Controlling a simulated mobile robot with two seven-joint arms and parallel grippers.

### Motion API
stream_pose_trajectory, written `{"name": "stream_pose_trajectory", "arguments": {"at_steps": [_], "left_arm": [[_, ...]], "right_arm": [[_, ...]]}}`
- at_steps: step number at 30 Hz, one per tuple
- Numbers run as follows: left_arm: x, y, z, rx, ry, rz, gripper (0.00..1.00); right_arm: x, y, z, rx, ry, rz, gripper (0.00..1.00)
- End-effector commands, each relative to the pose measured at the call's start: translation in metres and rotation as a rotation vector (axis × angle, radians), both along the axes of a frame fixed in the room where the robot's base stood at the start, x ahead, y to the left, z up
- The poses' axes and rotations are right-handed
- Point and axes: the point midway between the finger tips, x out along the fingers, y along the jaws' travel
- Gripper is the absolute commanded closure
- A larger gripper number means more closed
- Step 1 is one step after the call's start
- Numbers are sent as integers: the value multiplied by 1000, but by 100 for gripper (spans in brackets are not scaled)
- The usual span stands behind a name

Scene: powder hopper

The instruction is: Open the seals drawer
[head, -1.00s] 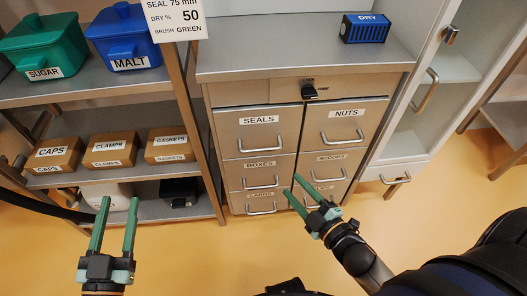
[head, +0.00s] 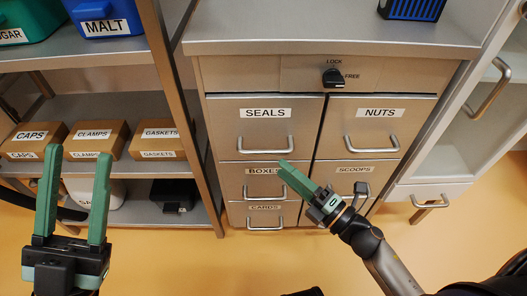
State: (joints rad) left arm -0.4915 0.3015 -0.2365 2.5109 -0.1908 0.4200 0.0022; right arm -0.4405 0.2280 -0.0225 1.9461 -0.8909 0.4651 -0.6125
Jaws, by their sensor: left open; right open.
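The SEALS drawer (head: 240,125) is the top left drawer of the grey cabinet and is closed, its front flush with its neighbours. Its bar handle (head: 265,149) is bare. A black lock knob (head: 334,77) sits on the panel above, between LOCK and FREE labels; I cannot tell surely which it points to. My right gripper (head: 287,170) is open and empty, in front of the BOXES drawer, just below and right of the SEALS handle. Its fingers overlap in view and hide part of the BOXES label. My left gripper (head: 78,153) is open and empty, before the shelf.
The NUTS drawer (head: 365,127), SCOOPS drawer (head: 335,184), BOXES drawer (head: 236,183) and CARDS drawer (head: 240,215) are closed. A shelf rack with cartons (head: 160,138) stands left, its metal post (head: 180,110) beside the cabinet. A white cabinet (head: 440,150) stands right.

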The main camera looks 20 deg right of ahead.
Motion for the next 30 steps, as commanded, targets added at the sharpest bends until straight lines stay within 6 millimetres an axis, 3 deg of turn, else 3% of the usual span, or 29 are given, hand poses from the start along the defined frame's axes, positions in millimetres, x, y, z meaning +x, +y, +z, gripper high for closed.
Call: {"name": "stream_pose_trajectory", "arguments": {"at_steps": [6, 13, 26, 30], "left_arm": [[0, 0, -3, -2, 3, -2, 50], [0, 0, -3, -2, 4, -3, 50], [0, 0, -3, -4, 5, -4, 50], [1, 0, -3, -4, 6, -3, 50]], "right_arm": [[37, 20, 7, 1, -3, 0, 51], [61, 34, 10, 2, 0, -1, 51], [69, 39, 11, 2, 1, -1, 51], [69, 39, 11, 2, 1, -1, 64]]}}
